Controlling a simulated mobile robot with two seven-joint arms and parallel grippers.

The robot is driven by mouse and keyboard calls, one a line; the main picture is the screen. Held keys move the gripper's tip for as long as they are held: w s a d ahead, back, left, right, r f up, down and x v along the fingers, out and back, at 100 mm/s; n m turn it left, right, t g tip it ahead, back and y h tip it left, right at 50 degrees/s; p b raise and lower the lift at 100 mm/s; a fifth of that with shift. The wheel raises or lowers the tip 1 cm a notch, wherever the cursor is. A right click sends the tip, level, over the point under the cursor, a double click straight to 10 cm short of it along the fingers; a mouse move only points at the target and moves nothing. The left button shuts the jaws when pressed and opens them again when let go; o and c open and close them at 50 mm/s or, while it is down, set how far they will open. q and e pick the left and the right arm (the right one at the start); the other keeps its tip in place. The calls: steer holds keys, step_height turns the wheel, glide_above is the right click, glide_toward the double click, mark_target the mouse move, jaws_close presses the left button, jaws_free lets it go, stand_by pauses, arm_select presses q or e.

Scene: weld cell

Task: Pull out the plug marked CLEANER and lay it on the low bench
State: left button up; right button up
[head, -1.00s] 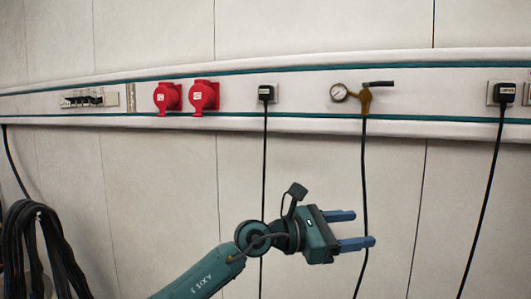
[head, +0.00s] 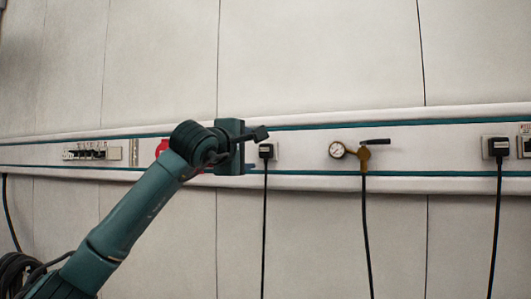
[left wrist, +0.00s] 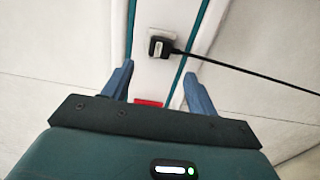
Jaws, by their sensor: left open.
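A black plug (head: 266,151) with a pale label sits in a socket on the wall rail, its cord hanging down. A second black plug (head: 497,147) sits in a socket at the far right. Both labels are too small to read, so I cannot tell which is marked CLEANER. The low bench is not in view.
A gauge (head: 337,150) and brass valve (head: 364,154) with a hanging hose are right of the middle plug. A red socket (head: 162,147) is partly behind my left arm. Switches (head: 85,154) are at the left, and coiled cable (head: 18,270) at lower left.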

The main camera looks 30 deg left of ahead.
mark_target(264, 151)
arm_select(q)
steer(key=w+p, duration=0.2)
steer(key=w, duration=0.1)
steer(key=w+p, duration=0.3)
steer(key=w, duration=0.1)
steer(key=shift+a+r, duration=0.15)
steer(key=shift+r, duration=0.05)
steer(key=shift+w+p, duration=0.4)
steer(key=shift+p, duration=0.05)
steer(key=shift+w+f+p, duration=0.2)
steer(key=shift+w+p, duration=0.15)
steer(key=shift+w, duration=0.25)
arm_select(e)
steer(key=shift+s+d+r+m+g+h, duration=0.15)
steer(key=shift+s+d+r+g+h, duration=0.15)
steer(key=shift+d, duration=0.2)
steer(key=shift+s+d+r+m+g+h, duration=0.1)
steer(key=shift+d+r+m+g+h, duration=0.15)
steer(key=shift+d+r, duration=0.2)
steer(key=shift+s+d+f, duration=0.1)
steer(key=shift+f, duration=0.1)
arm_select(q)
steer(key=shift+c, duration=0.6)
